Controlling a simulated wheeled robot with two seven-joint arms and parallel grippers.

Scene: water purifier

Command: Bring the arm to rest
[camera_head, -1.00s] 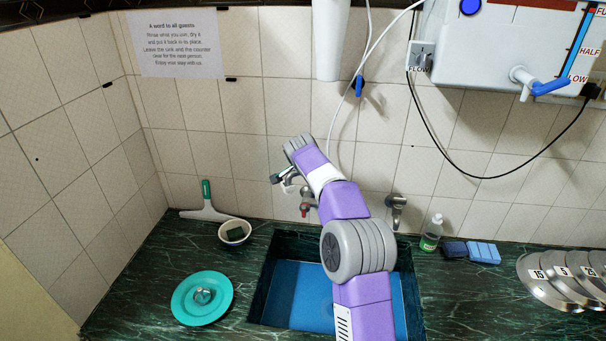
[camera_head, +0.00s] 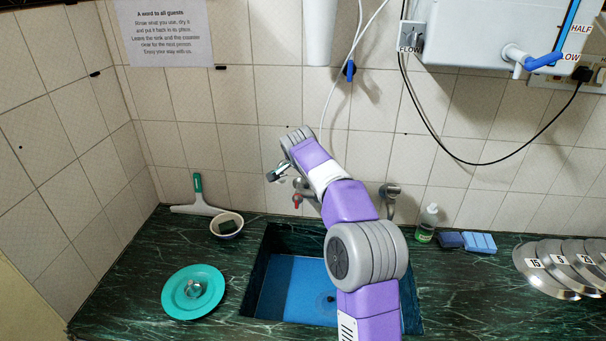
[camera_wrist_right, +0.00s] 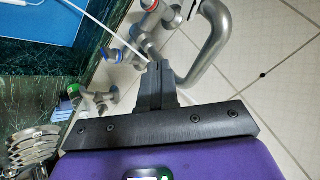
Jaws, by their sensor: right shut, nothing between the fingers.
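My right arm (camera_head: 350,215) reaches up from the bottom over the sink toward the tiled wall in the head view. Its hand end is at the taps, and its fingers cannot be made out clearly there. In the right wrist view my right gripper (camera_wrist_right: 158,68) is shut and empty, with its dark fingers pressed together. The fingers are close to metal taps and a curved metal pipe (camera_wrist_right: 212,45); whether they touch cannot be told. My left gripper is not in view.
The blue-bottomed sink (camera_head: 285,290) lies under my arm. A teal plate (camera_head: 178,303), a bowl (camera_head: 226,234) and a squeegee (camera_head: 197,190) are on the left. A soap bottle (camera_head: 427,222), blue sponges (camera_head: 479,242) and numbered metal discs (camera_head: 545,282) are on the right. The purifier (camera_head: 490,35) hangs above.

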